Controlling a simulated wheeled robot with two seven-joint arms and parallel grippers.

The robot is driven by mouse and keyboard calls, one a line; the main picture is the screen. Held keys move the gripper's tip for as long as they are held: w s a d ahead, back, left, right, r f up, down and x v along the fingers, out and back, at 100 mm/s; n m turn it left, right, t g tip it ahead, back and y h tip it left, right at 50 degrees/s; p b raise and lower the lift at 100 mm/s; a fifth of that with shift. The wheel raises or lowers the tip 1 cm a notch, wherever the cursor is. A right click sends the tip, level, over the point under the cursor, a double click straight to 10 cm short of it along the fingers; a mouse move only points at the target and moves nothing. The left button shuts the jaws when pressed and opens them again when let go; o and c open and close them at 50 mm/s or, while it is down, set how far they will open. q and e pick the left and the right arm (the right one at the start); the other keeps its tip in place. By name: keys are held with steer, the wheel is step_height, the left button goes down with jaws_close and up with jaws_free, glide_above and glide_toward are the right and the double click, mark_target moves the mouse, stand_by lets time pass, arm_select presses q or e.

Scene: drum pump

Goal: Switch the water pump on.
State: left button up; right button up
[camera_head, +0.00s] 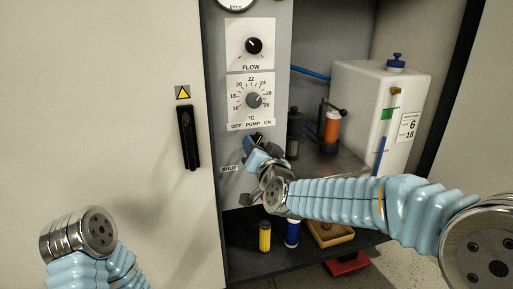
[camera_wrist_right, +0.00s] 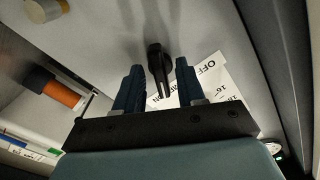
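The pump switch is a black lever (camera_wrist_right: 158,66) on the grey control panel (camera_head: 285,45), below the label "OFF PUMP ON" (camera_head: 251,125). In the right wrist view it stands beyond and between the two finger tips of my right gripper (camera_wrist_right: 160,82), with a gap visible on either side. My right gripper (camera_head: 258,152) is open and empty, close in front of the panel just under that label. In the head view it largely hides the lever, so I cannot tell the lever's setting. My left arm shows at lower left; its gripper is out of view.
The flow knob (camera_head: 254,46) and temperature knob (camera_head: 254,100) sit above the switch. A cabinet door with a black handle (camera_head: 188,138) is at left. An orange-bodied bottle (camera_head: 331,126) and a white tank (camera_head: 365,105) stand right. A yellow cylinder (camera_head: 265,236) stands below.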

steer(key=v, duration=1.3)
steer(key=shift+s+d+p, duration=0.15)
steer(key=shift+s+p, duration=0.15)
steer(key=shift+s, duration=0.05)
steer(key=d+f+n+g+h+p, duration=0.1)
steer(key=d+f+g+p, duration=0.2)
steer(key=f, duration=0.9)
steer(key=d+f+n+g+h+p, duration=0.1)
steer(key=f+g+p, duration=0.3)
steer(key=f, duration=0.8)
steer(key=s+d+f+g+y+p, duration=0.1)
steer(key=s+d+f+g+p, duration=0.2)
steer(key=s+f+g, duration=0.6)
steer(key=s+f, duration=0.8)
steer(key=shift+s+d+m+g, duration=0.3)
steer(key=shift+d+m, duration=0.05)
steer(key=shift+m, duration=0.05)
